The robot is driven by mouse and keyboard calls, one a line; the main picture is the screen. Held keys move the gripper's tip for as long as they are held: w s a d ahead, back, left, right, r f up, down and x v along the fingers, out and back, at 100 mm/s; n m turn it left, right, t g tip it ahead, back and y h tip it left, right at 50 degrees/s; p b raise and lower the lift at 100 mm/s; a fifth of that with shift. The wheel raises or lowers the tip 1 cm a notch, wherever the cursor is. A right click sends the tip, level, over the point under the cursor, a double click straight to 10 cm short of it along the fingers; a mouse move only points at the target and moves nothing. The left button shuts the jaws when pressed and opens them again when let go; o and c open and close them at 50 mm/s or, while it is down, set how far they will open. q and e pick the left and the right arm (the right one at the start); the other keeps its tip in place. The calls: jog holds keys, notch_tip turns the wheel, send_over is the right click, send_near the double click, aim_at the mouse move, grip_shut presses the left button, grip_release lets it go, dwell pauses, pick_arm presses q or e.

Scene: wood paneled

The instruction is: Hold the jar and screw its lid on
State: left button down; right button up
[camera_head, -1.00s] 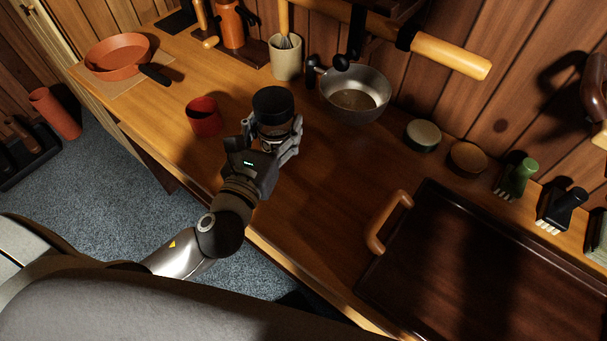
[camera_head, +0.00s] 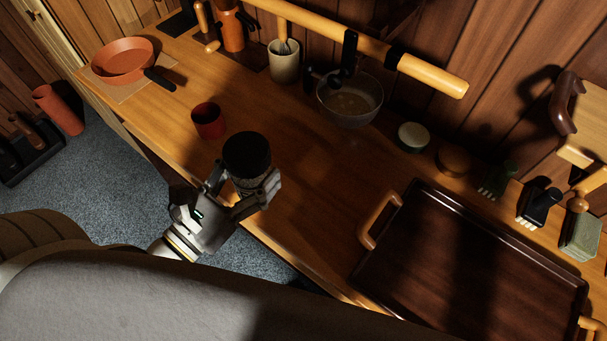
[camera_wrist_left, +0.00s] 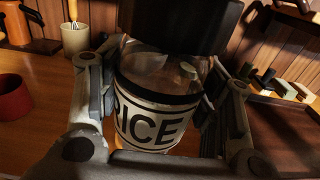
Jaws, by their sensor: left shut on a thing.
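The jar (camera_head: 246,186) is clear with a dark cap-like lid (camera_head: 247,151) on its top. In the left wrist view the jar (camera_wrist_left: 150,115) bears a white label with black letters reading "RICE", and the dark lid (camera_wrist_left: 180,22) sits over its mouth. I cannot tell whether the lid is threaded tight. My left gripper (camera_head: 243,190) is shut on the jar, with a finger on each side of its body, near the counter's front edge. The jar looks close to upright. My right gripper is not in view.
A red cup (camera_head: 208,121) stands on the counter left of the jar. A dark tray (camera_head: 440,240) with handles lies at the right. The counter between the jar and bowl is clear.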

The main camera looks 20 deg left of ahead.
pick_arm(q)
jog(key=shift+w, duration=0.1)
dwell(0.3)
jog(key=shift+w+d+f+b, duration=0.25)
jog(key=shift+w+b, duration=0.1)
jog(key=shift+w+d+f+b, duration=0.1)
jog(key=shift+w+f+b, duration=0.15)
jog(key=shift+w+b, duration=0.25)
jog(key=w+d+f+b, duration=0.3)
jog(key=w+f+b, duration=0.3)
jog(key=w+f, duration=0.2)
jog(key=x, duration=0.3)
jog(key=shift+f, duration=0.15)
jog(key=shift+w+f+b, duration=0.1)
jog(key=shift+f+b, duration=0.15)
jog(key=shift+f, duration=0.65)
jog(key=shift+w+f+b, duration=0.15)
jog(key=shift+f+b, duration=0.05)
jog(key=shift+f, duration=0.7)
